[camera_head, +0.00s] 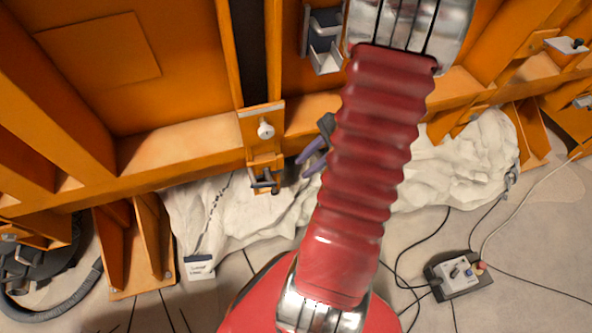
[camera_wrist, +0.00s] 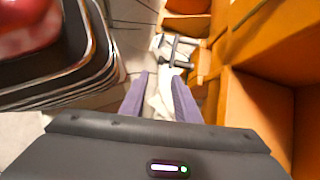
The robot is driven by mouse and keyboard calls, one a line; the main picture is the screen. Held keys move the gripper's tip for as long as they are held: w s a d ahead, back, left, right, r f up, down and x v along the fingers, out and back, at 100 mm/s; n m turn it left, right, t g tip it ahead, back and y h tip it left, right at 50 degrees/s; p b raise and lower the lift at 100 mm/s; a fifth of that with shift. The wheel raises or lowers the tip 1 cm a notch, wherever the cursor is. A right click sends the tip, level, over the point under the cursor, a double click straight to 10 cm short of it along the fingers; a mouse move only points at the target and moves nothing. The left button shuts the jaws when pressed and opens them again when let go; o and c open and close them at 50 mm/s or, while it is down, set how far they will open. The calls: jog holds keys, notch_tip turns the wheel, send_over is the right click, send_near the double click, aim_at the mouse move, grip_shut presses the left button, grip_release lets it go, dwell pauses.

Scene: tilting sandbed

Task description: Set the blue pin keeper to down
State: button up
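No clearly blue pin keeper can be made out. In the head view a dark latch-like fitting (camera_head: 264,182) sits on a small orange bracket below a round silver knob (camera_head: 265,130); its colour and setting cannot be told. My gripper (camera_head: 311,160) is just right of this fitting, partly hidden behind my red arm sleeve. In the wrist view my gripper (camera_wrist: 162,76) shows two purple fingers apart, with nothing held between them. Beyond the fingertips is a dark crossed fitting (camera_wrist: 175,48) on a pale grey plate, apart from the fingers.
Orange steel beams (camera_head: 190,140) run across the head view and along the right of the wrist view. White crumpled sheeting (camera_head: 455,165) lies below them. A grey control box (camera_head: 458,273) with cables stands on the floor.

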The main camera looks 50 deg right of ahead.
jog(key=a+r+n+g, duration=0.1)
jog(key=n, duration=0.1)
jog(key=a+r+n+g+h, duration=0.1)
jog(key=a+n, duration=0.1)
jog(key=s+a+r+n+g, duration=0.1)
jog(key=a+r+n, duration=0.1)
jog(key=shift+a+r+n, duration=0.1)
jog(key=shift+a+n, duration=0.05)
jog(key=shift+n, duration=0.25)
grip_shut()
jog(key=w+a+r+n+t+h, duration=0.1)
jog(key=a+r+n+h, duration=0.1)
jog(key=a+r+n, duration=0.6)
jog(key=w+a+r+n+t+h, duration=0.1)
jog(key=a+r+n+t+h, duration=0.1)
jog(key=a+r+n, duration=0.6)
jog(key=a+r, duration=0.2)
jog(key=a, duration=0.5)
jog(key=shift+w+a+r+t, duration=0.2)
jog(key=shift+w+r+t, duration=0.05)
jog(key=shift+r+t, duration=0.1)
jog(key=shift+d, duration=0.15)
